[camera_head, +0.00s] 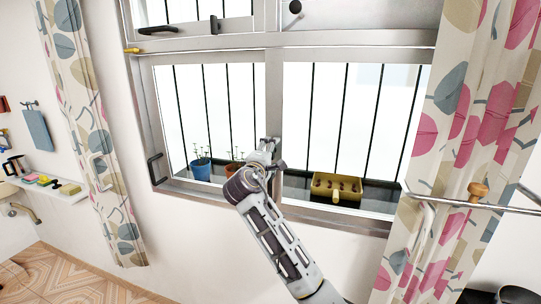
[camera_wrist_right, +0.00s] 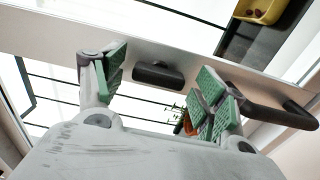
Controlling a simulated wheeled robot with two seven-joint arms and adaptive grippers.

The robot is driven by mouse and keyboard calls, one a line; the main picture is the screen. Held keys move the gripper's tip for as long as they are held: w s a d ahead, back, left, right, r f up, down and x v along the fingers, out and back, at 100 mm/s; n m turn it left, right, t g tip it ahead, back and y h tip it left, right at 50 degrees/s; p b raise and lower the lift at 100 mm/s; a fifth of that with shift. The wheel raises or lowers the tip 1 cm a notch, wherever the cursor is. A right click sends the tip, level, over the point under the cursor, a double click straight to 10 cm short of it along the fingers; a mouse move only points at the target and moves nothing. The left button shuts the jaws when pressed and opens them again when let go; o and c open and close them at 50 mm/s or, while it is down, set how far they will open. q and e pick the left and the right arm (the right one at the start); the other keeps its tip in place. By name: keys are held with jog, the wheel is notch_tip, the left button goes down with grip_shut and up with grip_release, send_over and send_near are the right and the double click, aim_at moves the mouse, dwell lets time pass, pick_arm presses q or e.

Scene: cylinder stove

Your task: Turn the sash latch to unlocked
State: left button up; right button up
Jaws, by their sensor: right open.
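My right gripper (camera_head: 265,150) is raised at the window's middle upright, its arm coming in from the lower right. In the right wrist view my right gripper (camera_wrist_right: 160,85) is open, its green-padded fingers apart and empty. A short dark piece that looks like the sash latch (camera_wrist_right: 158,75) sits on the pale frame, between the fingers in the picture. I cannot tell whether a finger touches it or which way it is turned. In the head view the gripper hides that spot. My left gripper is not in view.
A dark curved handle (camera_wrist_right: 270,108) is close to the right-hand fingers. Behind the window are bars, a blue flowerpot (camera_head: 201,168) and a yellow box (camera_head: 336,188). Patterned curtains (camera_head: 92,130) hang either side; a metal rail (camera_head: 490,206) crosses the right one.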

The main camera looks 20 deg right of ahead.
jog(key=v, duration=1.2)
dwell(0.3)
dwell(0.4)
